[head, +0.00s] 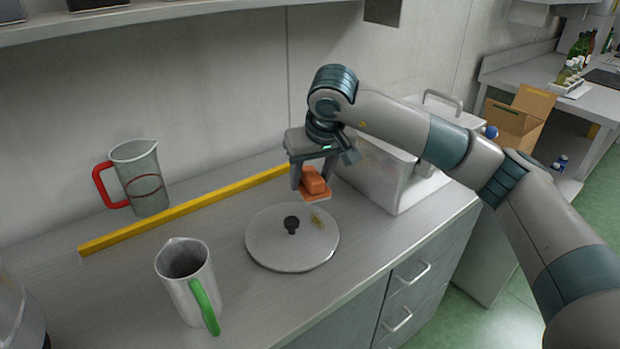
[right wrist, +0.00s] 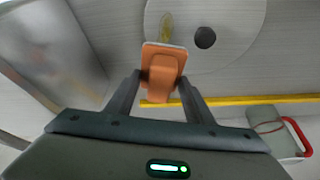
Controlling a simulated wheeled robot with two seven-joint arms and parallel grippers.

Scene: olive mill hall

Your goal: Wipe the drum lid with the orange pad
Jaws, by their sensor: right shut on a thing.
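The drum lid (head: 270,248) is a round grey disc with a black knob (head: 291,225), lying flat on the counter. A yellowish smear (head: 317,219) marks its far right part. The lid also shows in the right wrist view (right wrist: 225,55), with the smear (right wrist: 166,27) beside the knob. My right gripper (head: 314,182) is shut on the orange pad (head: 315,194). The pad is held by its block-shaped grip, near the lid's far right edge. It also shows in the right wrist view (right wrist: 162,66). Whether the pad touches anything is unclear. My left gripper is not in view.
A yellow bar (head: 185,209) lies behind the lid. A red-handled jug (head: 140,178) stands behind the bar, and a green-handled jug (head: 188,280) stands left of the lid. The counter's front edge is close to the lid.

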